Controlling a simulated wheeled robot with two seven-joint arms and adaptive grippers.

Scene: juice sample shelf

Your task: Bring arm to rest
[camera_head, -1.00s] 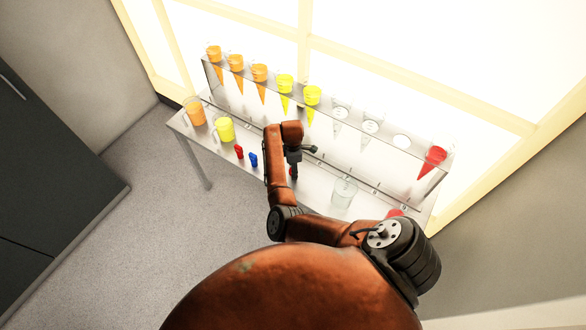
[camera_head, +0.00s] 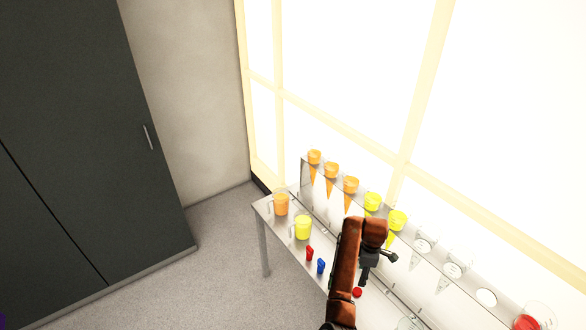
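My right arm comes up from the bottom edge. Its dark gripper (camera_head: 366,274) hangs over the front part of the metal table (camera_head: 285,236), right of the small red and blue items. A small red thing (camera_head: 357,292) shows at or just below the fingertips; I cannot tell whether it is held or lies on the table. The fingers are too small and dark to show whether they are open or shut. My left gripper is out of view.
An orange beaker (camera_head: 281,204), a yellow beaker (camera_head: 302,228), a small red item (camera_head: 309,253) and a blue item (camera_head: 321,266) stand on the table. A rack behind holds orange and yellow cones (camera_head: 351,186), clear cones (camera_head: 425,242) and a red one (camera_head: 526,321). A dark cabinet (camera_head: 90,150) stands left.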

